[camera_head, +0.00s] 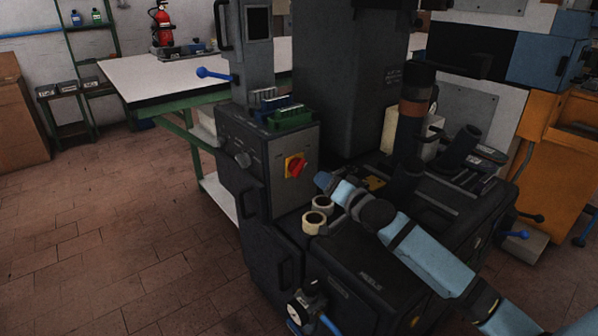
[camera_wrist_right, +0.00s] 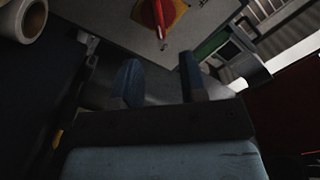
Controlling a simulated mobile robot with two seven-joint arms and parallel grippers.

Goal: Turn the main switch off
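The main switch (camera_head: 296,166) is a red rotary knob on a yellow plate, on the grey side panel of the dark machine. In the right wrist view the red knob (camera_wrist_right: 158,14) shows at the top edge, its handle pointing down in that picture. My right gripper (camera_wrist_right: 160,75) has two dark blue fingers standing apart with nothing between them. The knob is beyond the fingertips, not touched. In the head view my right gripper (camera_head: 322,180) is just right of and below the switch.
Two rolls of tape (camera_head: 315,221) lie on the machine ledge below the switch. Green and blue bins (camera_head: 290,117) sit on top of the switch cabinet. A white table (camera_head: 170,74) stands behind.

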